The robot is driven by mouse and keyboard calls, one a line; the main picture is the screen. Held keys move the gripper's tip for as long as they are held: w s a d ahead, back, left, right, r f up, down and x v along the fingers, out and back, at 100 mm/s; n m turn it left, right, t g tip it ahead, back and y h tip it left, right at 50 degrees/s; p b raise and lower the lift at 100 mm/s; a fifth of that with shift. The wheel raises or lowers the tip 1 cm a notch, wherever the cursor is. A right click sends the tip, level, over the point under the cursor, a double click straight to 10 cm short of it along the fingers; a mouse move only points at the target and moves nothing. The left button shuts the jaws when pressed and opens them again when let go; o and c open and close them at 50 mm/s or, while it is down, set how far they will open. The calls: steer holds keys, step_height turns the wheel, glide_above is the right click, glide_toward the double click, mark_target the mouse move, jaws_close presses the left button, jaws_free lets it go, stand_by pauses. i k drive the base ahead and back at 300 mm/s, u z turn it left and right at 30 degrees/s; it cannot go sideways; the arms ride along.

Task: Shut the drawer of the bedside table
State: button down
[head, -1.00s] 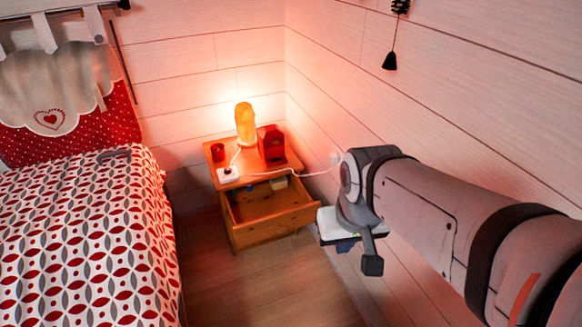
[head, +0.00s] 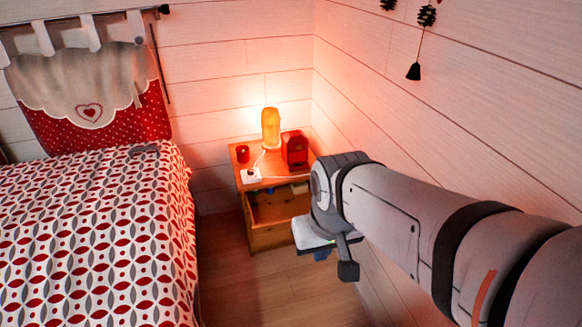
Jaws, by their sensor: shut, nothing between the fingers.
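The wooden bedside table (head: 240,163) stands in the corner between the bed and the right wall. Its drawer (head: 268,238) is pulled out, and I see into its open top; a small blue item and a pale item show at the back of it. My gripper (head: 311,240) is shut and empty. In the picture it overlaps the right end of the drawer front and hides that part. I cannot tell whether it touches the drawer.
The bed (head: 95,230) is on the left. Bare floor (head: 250,290) lies between bed and right wall.

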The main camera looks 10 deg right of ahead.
mark_target(271, 216)
steer(key=z, duration=0.05)
steer(key=i, duration=1)
steer(key=u, duration=0.05)
